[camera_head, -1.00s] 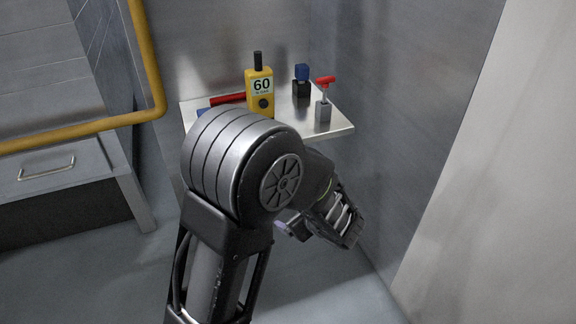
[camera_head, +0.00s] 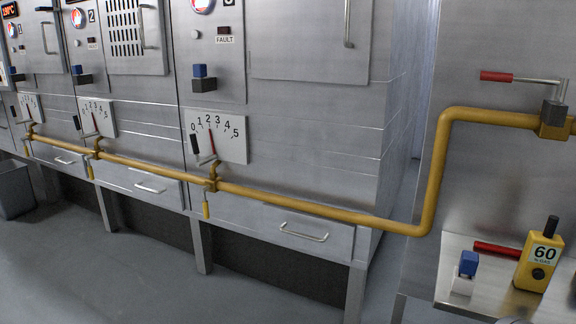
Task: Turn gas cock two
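The middle cabinet carries the number 2 (camera_head: 91,16). Neither gripper is in view.
A yellow gas pipe (camera_head: 320,212) runs along the cabinet fronts and rises at right to a valve with a red-handled lever (camera_head: 497,76).

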